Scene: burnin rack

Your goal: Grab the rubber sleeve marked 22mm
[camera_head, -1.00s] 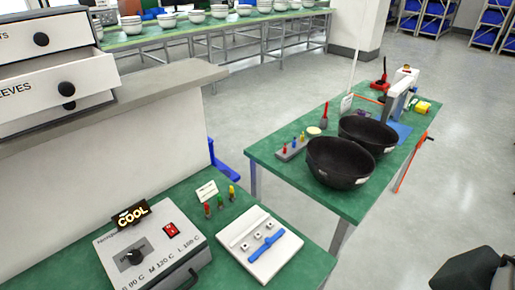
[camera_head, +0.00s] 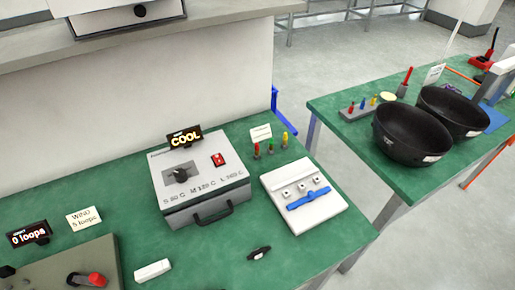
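I cannot make out a rubber sleeve marked 22mm in the head view. A white drawer (camera_head: 110,22) with a black knob shows at the top left, above a grey shelf (camera_head: 215,22). Its label and inside are out of view. A small black piece (camera_head: 259,252) lies on the green bench near its front edge; I cannot tell what it is. Neither of my grippers is in view.
A grey heater box (camera_head: 200,185) with a COOL sign (camera_head: 185,138) stands on the green bench (camera_head: 110,190). A white board (camera_head: 305,208) with a blue bar is to its right. Two black bowls (camera_head: 410,140) stand on the right table. A floor gap separates the tables.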

